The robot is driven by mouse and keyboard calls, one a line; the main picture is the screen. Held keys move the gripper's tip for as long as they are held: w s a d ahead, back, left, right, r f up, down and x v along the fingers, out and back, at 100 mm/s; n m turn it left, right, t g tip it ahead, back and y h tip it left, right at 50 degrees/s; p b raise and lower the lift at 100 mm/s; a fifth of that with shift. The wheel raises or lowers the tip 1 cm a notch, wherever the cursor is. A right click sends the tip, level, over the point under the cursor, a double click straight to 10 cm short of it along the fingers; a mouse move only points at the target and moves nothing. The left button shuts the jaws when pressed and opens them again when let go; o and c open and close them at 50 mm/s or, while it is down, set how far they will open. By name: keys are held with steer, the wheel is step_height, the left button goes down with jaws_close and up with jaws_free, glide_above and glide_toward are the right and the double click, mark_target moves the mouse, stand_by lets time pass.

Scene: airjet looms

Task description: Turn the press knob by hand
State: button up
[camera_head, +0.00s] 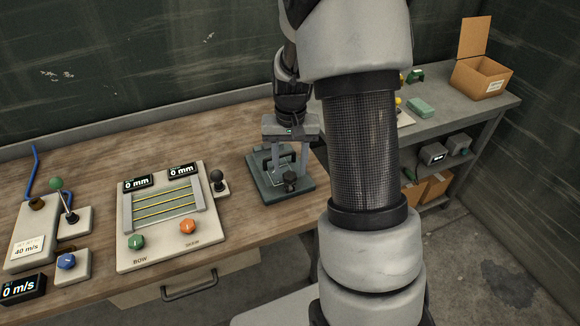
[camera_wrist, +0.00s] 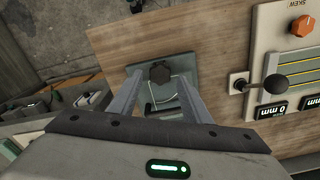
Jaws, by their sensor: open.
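The press (camera_head: 263,187) is a dark grey-green device on the wooden bench, right of centre in the head view. Its black lobed knob (camera_head: 291,181) stands at the front of its base. In the wrist view the knob (camera_wrist: 160,72) shows at the top centre, over the grey plate of the press (camera_wrist: 148,88). My gripper (camera_head: 289,170) points down over the press with its fingers apart. In the wrist view my gripper (camera_wrist: 160,80) has one finger on each side of the knob, with visible gaps. Whether the fingertips are at knob height is unclear.
Left of the press stand a black ball lever (camera_head: 218,180) and a white panel (camera_head: 160,258) with green and orange knobs. A blue knob (camera_head: 66,262) and a green-tipped lever (camera_head: 58,186) are farther left. A shelf (camera_head: 450,108) with boxes stands right.

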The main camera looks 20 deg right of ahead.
steer(key=shift+f, duration=0.1)
steer(key=shift+f+b, duration=0.7)
steer(key=shift+f, duration=0.25)
steer(key=c, duration=0.8)
steer(key=shift+o, duration=0.2)
steer(key=shift+r+m, duration=0.1)
steer(key=shift+m, duration=0.6)
steer(key=o, duration=0.5)
steer(key=shift+m, duration=0.7)
steer(key=o, duration=0.3)
